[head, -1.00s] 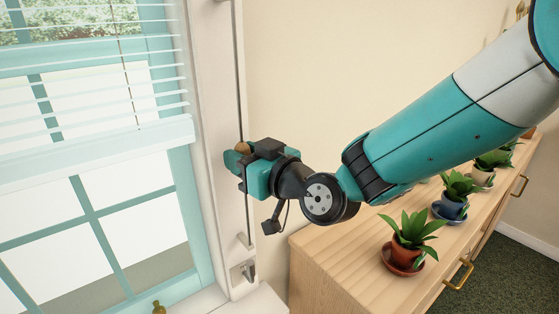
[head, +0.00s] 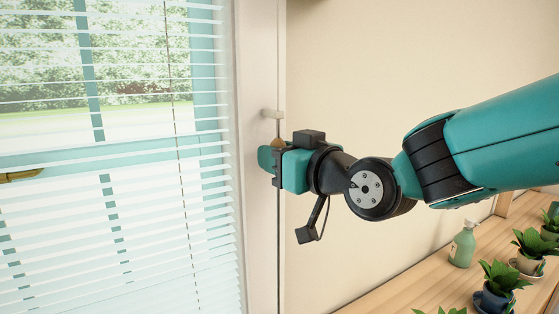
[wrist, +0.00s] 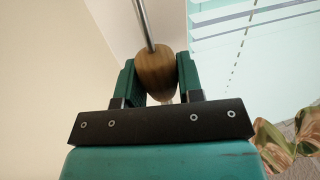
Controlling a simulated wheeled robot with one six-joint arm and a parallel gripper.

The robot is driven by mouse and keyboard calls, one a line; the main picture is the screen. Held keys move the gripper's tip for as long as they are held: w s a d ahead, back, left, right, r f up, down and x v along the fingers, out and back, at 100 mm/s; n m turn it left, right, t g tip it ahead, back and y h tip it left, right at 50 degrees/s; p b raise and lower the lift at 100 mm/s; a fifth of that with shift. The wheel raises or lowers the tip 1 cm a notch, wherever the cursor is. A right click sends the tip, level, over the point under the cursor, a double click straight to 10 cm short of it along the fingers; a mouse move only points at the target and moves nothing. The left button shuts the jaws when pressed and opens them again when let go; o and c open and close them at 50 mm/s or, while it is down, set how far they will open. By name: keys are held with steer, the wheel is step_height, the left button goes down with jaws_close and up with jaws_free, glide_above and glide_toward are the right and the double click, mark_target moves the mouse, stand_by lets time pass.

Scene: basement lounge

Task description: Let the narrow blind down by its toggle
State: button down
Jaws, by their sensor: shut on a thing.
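The narrow blind (head: 130,205) hangs over the window at left in the head view, its pale slats running down past the lower edge of the picture. Its bottom rail is out of view. The toggle (head: 278,142) is a brown wooden knob on the thin line beside the window frame, just below a small white bracket (head: 272,113). My gripper (head: 274,158) is shut on the toggle. In the wrist view the toggle (wrist: 156,70) sits between both green fingers, with a thin rod or cord rising from it.
A brass window handle (head: 20,175) shows behind the slats. The wall beside the toggle is bare.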

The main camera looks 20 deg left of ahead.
steer(key=shift+r, duration=0.35)
steer(key=c, duration=1.1)
jaws_free()
steer(key=shift+c, duration=0.2)
steer(key=o, duration=0.4)
steer(key=shift+f, duration=0.1)
steer(key=shift+s+d, duration=0.1)
steer(key=shift+d, duration=0.1)
steer(key=b+v, duration=0.6)
steer(key=v, duration=1.1)
steer(key=shift+b, duration=0.3)
steer(key=s+d+f+m+g+h, duration=0.2)
steer(key=s+d+f+g+h, duration=0.2)
steer(key=f, duration=0.6)
steer(key=s+d+f+m+g+h, duration=0.2)
steer(key=s+d+f+g+h, duration=0.3)
steer(key=d+f, duration=0.5)
steer(key=s+d+h, duration=0.1)
steer(key=s+h, duration=0.1)
steer(key=s, duration=0.1)
steer(key=shift+s+d+f+m, duration=0.25)
steer(key=shift+s+f+m, duration=0.05)
steer(key=shift+s+m, duration=0.1)
